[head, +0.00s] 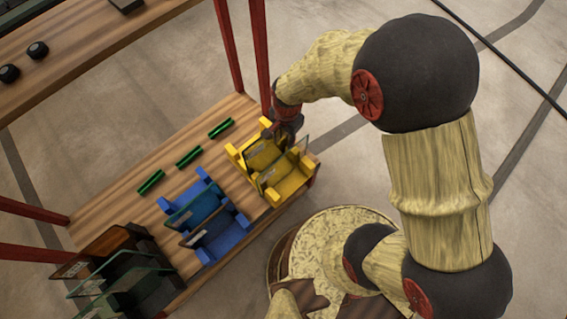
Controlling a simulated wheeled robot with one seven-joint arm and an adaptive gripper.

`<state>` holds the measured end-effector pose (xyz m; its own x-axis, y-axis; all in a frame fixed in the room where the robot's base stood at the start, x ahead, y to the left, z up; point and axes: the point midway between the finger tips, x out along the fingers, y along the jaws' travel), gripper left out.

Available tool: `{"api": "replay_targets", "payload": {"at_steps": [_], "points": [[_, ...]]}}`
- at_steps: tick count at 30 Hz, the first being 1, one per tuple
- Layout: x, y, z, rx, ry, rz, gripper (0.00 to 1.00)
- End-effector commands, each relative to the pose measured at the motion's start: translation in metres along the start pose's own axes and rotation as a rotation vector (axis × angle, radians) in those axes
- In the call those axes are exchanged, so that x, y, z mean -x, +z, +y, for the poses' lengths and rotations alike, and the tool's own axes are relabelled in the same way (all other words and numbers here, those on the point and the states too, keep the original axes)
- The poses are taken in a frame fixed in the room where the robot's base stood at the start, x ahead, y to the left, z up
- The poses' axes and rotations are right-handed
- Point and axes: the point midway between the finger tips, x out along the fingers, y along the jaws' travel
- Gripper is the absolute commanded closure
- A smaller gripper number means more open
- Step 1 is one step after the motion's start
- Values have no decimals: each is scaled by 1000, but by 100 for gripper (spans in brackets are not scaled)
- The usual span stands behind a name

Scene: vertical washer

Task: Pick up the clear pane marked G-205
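A yellow rack (285,187) at the right end of the wooden bench holds upright panes in its slots. A see-through pane (262,156) stands at its back, and another (277,172) leans nearer the front. Both look yellow against the rack and carry pale labels. The labels are too small to read, so I cannot tell which pane is G-205. My gripper (284,136) reaches down at the yellow rack's back right, close beside the panes. Its fingers are small, dark and partly hidden, so neither their opening nor any grip on a pane is clear.
A dark rack (108,243) with several clear panes fills the near left. Green bars (189,158) lie behind. Red posts (258,45) rise close to my gripper.

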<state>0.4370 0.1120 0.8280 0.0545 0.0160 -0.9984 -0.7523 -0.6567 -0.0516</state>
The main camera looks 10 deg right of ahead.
Motion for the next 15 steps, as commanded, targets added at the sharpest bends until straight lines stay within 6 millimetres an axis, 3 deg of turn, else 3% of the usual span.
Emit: {"api": "replay_targets", "payload": {"at_steps": [1,4,15], "points": [[-21,8,3,-34,23,-11,76],[-47,17,8,-91,45,-19,76],[-90,22,12,-124,56,-23,76]]}}
